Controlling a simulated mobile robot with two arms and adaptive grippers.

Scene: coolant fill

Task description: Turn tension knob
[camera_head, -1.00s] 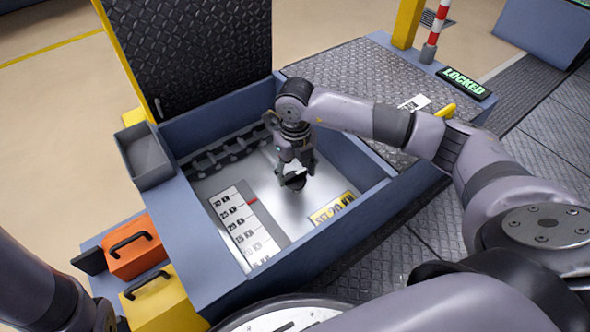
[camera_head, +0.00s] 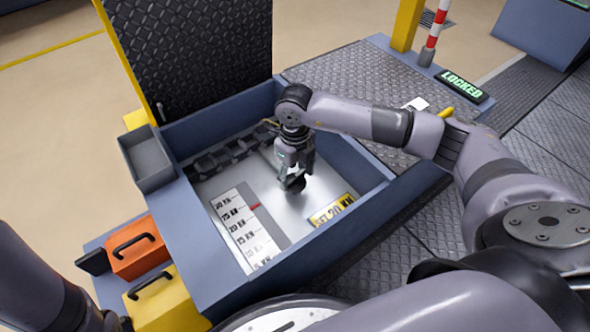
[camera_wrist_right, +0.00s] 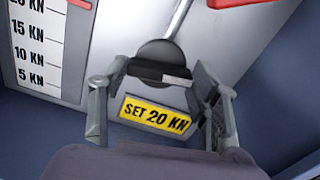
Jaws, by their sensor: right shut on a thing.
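The dark round tension knob (camera_head: 298,185) stands on the bright metal floor of the open pit. My right gripper (camera_head: 292,178) reaches down into the pit and is shut on it. The right wrist view shows the knob (camera_wrist_right: 160,52) between the fingers, with a pale mark on its dark front bar. A white scale (camera_head: 238,226) with kN labels lies left of the knob, a red pointer (camera_head: 256,206) at its right edge. A yellow "SET 20 KN" plate (camera_wrist_right: 155,115) is near the knob.
The pit has blue walls, with a chain (camera_head: 232,153) along its far side and a raised tread-plate lid (camera_head: 190,45) behind. An empty grey bin (camera_head: 150,160) and orange (camera_head: 135,246) and yellow (camera_head: 162,302) boxes stand left. A "LOCKED" sign (camera_head: 461,86) glows upper right.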

